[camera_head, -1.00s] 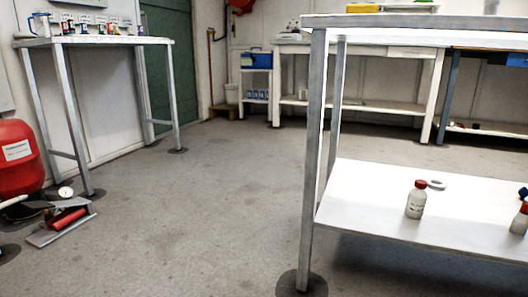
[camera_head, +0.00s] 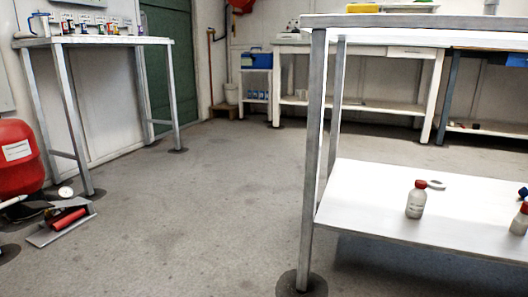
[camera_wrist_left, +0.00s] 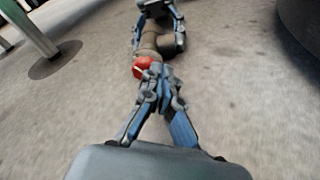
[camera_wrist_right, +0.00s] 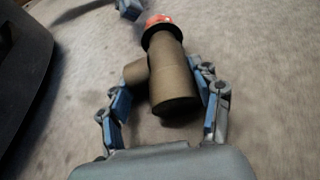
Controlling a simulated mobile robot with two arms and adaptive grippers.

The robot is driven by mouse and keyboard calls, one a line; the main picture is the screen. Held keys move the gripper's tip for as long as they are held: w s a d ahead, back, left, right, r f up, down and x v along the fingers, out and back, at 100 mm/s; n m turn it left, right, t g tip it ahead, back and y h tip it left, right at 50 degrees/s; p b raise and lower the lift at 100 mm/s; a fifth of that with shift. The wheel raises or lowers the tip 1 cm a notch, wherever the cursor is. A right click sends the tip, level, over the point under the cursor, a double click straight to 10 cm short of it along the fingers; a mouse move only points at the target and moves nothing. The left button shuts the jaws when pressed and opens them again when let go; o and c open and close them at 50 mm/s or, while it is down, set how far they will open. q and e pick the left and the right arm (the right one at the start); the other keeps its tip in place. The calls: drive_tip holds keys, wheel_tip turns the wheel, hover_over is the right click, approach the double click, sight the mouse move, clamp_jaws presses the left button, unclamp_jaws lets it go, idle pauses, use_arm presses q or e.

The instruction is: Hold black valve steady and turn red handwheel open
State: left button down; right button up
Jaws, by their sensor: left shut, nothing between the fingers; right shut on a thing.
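The valve (camera_wrist_right: 172,90) looks brownish grey, a thick tube with a short side branch, and has a red handwheel (camera_wrist_right: 160,22) on its end. My right gripper (camera_wrist_right: 160,95) is shut on the valve body, one finger on each side, and holds it over the floor. In the left wrist view the red handwheel (camera_wrist_left: 143,66) sits just beyond the tips of my left gripper (camera_wrist_left: 160,75), which is shut and empty. Whether the tips touch the handwheel is unclear. Part of my left gripper shows near the handwheel in the right wrist view (camera_wrist_right: 130,8). The head view shows neither gripper nor valve.
A metal table (camera_head: 318,150) stands close at right, with a white-and-red bottle (camera_head: 416,200) on its lower shelf. A tall bench (camera_head: 60,90) stands at left, with a red tank (camera_head: 15,160) and tools (camera_head: 65,220) on the floor nearby. The middle floor is clear.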

use_arm(q)
drive_tip(key=shift+d, duration=1.55)
drive_tip(key=shift+w+f, duration=0.15)
drive_tip(key=shift+w, duration=0.05)
drive_tip(key=shift+w, duration=0.2)
drive_tip(key=shift+w+r, duration=0.35)
drive_tip(key=shift+r, duration=0.1)
drive_tip(key=shift+w+r, duration=0.2)
drive_tip(key=shift+w, duration=0.3)
drive_tip(key=shift+w+a, duration=0.1)
drive_tip(key=shift+w, duration=0.1)
use_arm(e)
drive_tip(key=shift+s+a, duration=0.1)
